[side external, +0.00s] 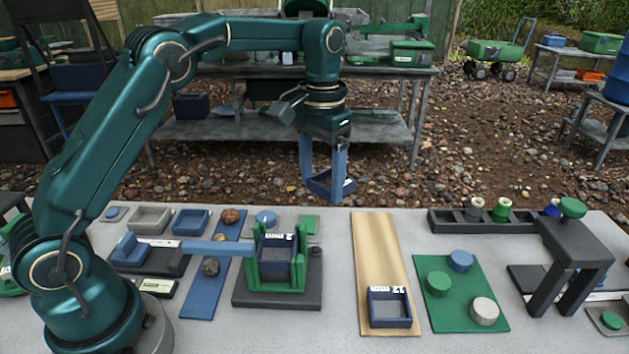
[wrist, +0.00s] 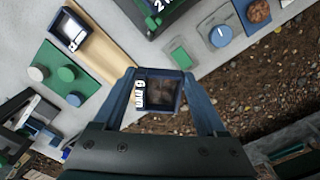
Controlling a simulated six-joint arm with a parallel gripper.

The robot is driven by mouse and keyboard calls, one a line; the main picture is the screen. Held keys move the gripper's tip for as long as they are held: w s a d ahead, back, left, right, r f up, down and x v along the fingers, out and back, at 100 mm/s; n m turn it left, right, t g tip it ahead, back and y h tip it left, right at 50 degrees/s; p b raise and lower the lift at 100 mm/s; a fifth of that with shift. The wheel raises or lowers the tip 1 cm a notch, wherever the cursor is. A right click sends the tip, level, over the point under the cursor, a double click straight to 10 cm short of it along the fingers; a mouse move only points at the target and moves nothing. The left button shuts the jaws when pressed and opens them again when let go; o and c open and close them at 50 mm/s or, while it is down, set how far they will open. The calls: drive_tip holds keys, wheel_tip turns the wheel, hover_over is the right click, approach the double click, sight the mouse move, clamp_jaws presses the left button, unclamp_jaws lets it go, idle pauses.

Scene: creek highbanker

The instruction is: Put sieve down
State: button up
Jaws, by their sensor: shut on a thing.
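My gripper (side external: 324,178) is shut on a small square sieve (side external: 345,188) with a dark blue frame and a white label. It holds the sieve in the air behind the table's far edge, above the gravel. In the wrist view the sieve (wrist: 142,78) sits between the two blue fingers, its mesh facing the camera; its label is too small to read surely. A similar sieve (side external: 376,294) lies on the near end of a wooden board (side external: 375,245). Another sieve (side external: 288,240) sits in a green holder (side external: 250,265) on a dark base.
A green mat (side external: 460,307) with several round knobs lies right of the board. A dark rack (side external: 465,225) of small jars and a dark stand (side external: 570,255) are further right. Trays and stones lie on the left. The board's far part is bare.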

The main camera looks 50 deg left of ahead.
hover_over(371, 268)
wheel_tip(371, 268, down, 6)
drive_tip(key=shift+f, duration=0.2)
drive_tip(key=shift+d+f, duration=0.1)
drive_tip(key=shift+f, duration=1.9)
drive_tip(key=shift+s+f, duration=0.1)
drive_tip(key=shift+f, duration=0.05)
drive_tip(key=shift+f, duration=0.15)
drive_tip(key=o, duration=1.3)
